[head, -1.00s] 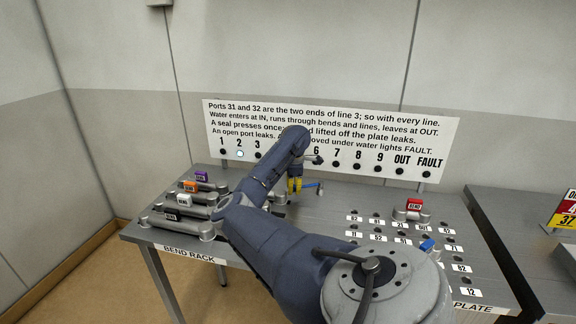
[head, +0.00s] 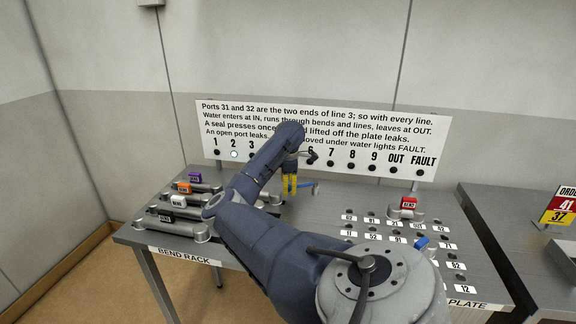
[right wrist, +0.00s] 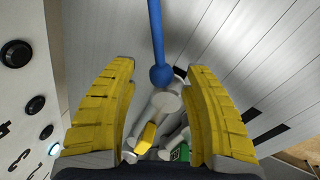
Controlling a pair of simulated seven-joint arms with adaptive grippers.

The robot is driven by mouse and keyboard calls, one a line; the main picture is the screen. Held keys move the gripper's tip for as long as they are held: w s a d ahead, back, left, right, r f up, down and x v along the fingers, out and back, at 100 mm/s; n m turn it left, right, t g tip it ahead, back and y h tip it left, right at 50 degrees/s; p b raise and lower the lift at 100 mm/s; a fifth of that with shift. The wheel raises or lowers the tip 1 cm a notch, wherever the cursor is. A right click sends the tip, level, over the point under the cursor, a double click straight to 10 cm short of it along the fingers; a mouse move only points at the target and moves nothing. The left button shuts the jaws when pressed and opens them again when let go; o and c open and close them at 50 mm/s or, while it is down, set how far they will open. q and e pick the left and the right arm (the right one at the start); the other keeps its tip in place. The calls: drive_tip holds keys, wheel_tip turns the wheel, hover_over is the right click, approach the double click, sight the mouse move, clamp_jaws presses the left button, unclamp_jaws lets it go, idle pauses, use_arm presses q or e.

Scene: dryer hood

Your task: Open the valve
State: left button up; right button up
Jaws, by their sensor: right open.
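In the right wrist view the blue lever (right wrist: 157,40) ends in a round blue ball at a pale grey body (right wrist: 165,102). My right gripper's yellow fingers (right wrist: 160,72) are open, one on each side of the ball and body, with gaps visible. I cannot tell how deep the lever lies between them. My right arm hides part of the table and sign. My left gripper is not in view.
Bends with coloured tags lie on the bend rack (head: 180,252) at left. A red-tagged bend (head: 408,204) and a blue-tagged one (head: 421,243) sit on the port plate. The sign board (head: 325,120) stands behind; lamp 2 (head: 234,154) is lit. An order sign (head: 562,205) stands at right.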

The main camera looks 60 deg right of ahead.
wheel_tip(320, 180, up, 10)
drive_tip(key=s+a, duration=0.1)
drive_tip(key=shift+a+r, duration=0.15)
drive_tip(key=shift+a, duration=0.2)
idle(0.3)
